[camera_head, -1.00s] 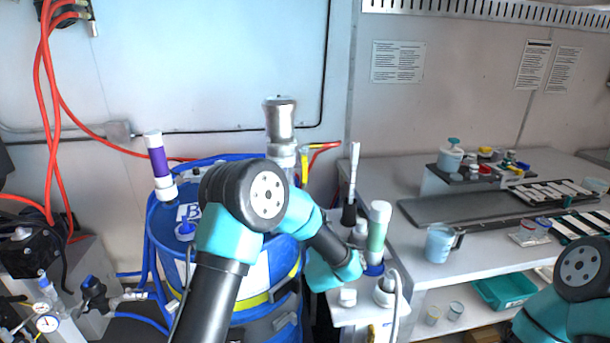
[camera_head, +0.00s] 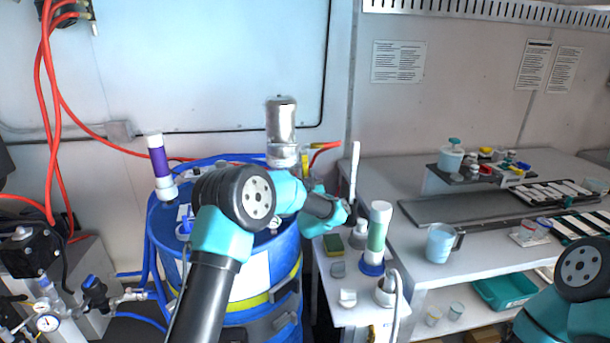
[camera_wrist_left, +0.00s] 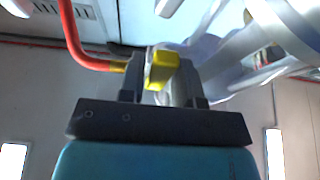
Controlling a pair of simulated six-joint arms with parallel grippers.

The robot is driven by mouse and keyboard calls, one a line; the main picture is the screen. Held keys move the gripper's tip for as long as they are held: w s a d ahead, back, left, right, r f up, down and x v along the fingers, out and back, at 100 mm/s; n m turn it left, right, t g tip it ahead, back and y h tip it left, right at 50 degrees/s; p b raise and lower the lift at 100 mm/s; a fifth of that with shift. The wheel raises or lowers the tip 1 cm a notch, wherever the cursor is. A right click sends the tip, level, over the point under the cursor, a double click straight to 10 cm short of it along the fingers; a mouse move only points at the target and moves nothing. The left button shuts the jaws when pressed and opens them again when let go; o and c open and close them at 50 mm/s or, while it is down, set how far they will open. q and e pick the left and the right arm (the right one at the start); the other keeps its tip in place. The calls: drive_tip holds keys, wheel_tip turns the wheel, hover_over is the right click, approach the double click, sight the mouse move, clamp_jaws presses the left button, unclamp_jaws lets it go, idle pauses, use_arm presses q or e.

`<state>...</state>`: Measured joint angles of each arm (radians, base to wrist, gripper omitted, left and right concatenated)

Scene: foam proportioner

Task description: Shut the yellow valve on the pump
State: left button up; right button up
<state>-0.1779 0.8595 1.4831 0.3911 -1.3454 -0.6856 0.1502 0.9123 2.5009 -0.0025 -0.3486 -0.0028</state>
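The yellow valve handle (camera_wrist_left: 161,69) shows in the left wrist view at the end of a red hose (camera_wrist_left: 80,40) with a brass-coloured fitting. The two dark fingers of my left gripper (camera_wrist_left: 164,82) stand apart, one on each side of the handle. I cannot tell whether they press on it. In the head view my left wrist (camera_head: 323,208) is in front of the pump (camera_head: 281,123) on the blue drum, and the valve and fingertips are mostly hidden behind my arm. Only part of my right arm shows at the lower right; its gripper is out of view.
The blue drum (camera_head: 168,240) stands under the pump. A purple-and-white tube (camera_head: 160,160) rises at its left. A small white stand (camera_head: 350,310) with a green-and-white tube (camera_head: 378,232) is close on the right. A bench with trays and a jug (camera_head: 440,243) lies beyond.

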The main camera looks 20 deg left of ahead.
use_arm(q)
drive_tip(key=shift+w+a+r, duration=0.2)
drive_tip(key=shift+w, duration=0.15)
clamp_jaws()
